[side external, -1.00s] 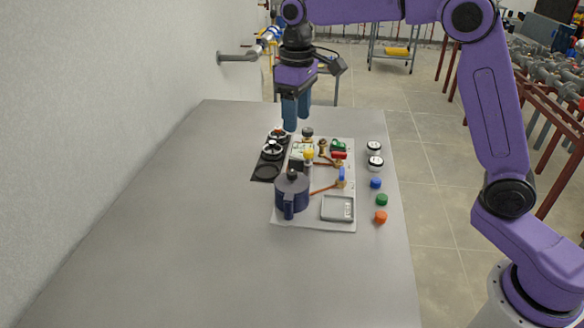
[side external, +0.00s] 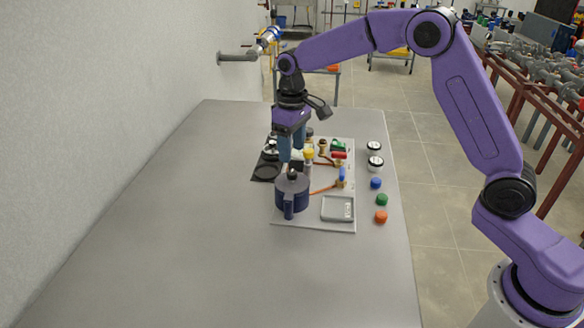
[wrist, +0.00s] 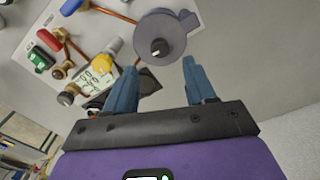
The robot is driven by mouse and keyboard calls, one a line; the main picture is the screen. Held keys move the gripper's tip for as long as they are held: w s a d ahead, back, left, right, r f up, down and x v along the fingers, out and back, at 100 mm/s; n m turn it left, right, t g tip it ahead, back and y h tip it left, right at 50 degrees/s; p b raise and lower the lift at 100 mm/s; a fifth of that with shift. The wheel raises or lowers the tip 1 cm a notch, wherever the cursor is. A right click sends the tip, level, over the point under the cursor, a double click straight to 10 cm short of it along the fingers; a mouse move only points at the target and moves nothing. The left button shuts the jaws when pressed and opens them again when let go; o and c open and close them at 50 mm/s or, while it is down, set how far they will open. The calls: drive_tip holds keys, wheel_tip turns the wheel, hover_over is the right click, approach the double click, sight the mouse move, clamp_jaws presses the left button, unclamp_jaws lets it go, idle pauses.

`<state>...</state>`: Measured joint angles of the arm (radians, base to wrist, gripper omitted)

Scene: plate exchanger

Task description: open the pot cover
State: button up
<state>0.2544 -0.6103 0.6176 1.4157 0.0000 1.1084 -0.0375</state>
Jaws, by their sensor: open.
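The pot (side external: 291,196) is dark blue with a handle toward the camera, and stands at the near left corner of the light board. Its cover has a dark knob (side external: 292,174) and sits on the pot. In the wrist view the cover (wrist: 158,32) shows as a grey-blue disc with the knob (wrist: 160,48) near its centre. My gripper (side external: 293,158) points down just behind and above the pot. In the wrist view its blue fingers (wrist: 160,75) are apart and empty, with the knob ahead of the gap between them.
Coloured caps lie right of the board. The table's left and front are clear.

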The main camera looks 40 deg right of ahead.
sight(292, 172)
wheel_tip(292, 172, down, 7)
drive_tip(key=shift+r, duration=0.15)
clamp_jaws()
